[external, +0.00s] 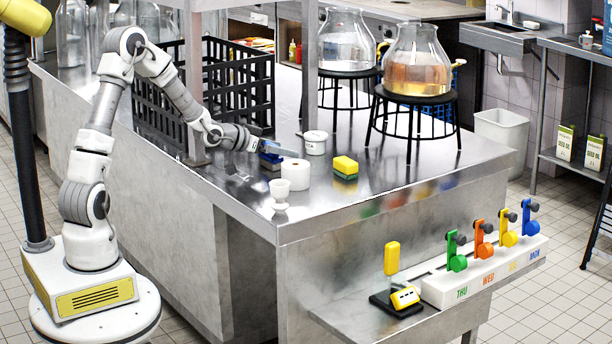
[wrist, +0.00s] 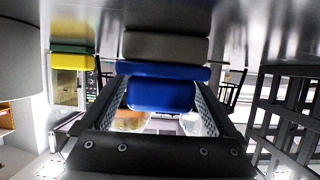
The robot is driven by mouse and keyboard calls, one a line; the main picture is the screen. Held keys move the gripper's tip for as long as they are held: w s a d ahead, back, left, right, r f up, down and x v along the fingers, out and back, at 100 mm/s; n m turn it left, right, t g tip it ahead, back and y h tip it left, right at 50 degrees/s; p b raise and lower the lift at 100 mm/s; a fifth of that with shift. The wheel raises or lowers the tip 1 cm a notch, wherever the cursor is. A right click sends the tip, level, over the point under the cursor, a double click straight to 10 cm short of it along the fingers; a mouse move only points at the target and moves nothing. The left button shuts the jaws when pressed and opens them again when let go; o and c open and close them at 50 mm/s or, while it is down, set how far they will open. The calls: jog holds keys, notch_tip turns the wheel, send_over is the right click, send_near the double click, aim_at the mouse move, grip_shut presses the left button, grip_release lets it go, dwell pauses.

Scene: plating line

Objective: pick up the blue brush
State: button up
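The blue brush (external: 270,160) is at the left side of the steel counter, beside a white roll, partly hidden by my gripper (external: 268,149). In the wrist view the blue brush (wrist: 160,72) shows a wide blue plate, a grey layer beyond it and a blue grip block facing me. My gripper's two fingers (wrist: 161,92) lie on either side of that block, very close to it. Whether they press on it or leave a thin gap, I cannot tell. The brush appears to rest on the counter.
A white roll (external: 289,171), a yellow-and-green sponge (external: 345,167), a white tub (external: 315,142) and small white cups (external: 279,188) stand close by. A black crate (external: 240,85) and a steel post (external: 193,90) are behind.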

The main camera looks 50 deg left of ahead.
jog(key=c, duration=1.1)
jog(key=shift+r, duration=0.1)
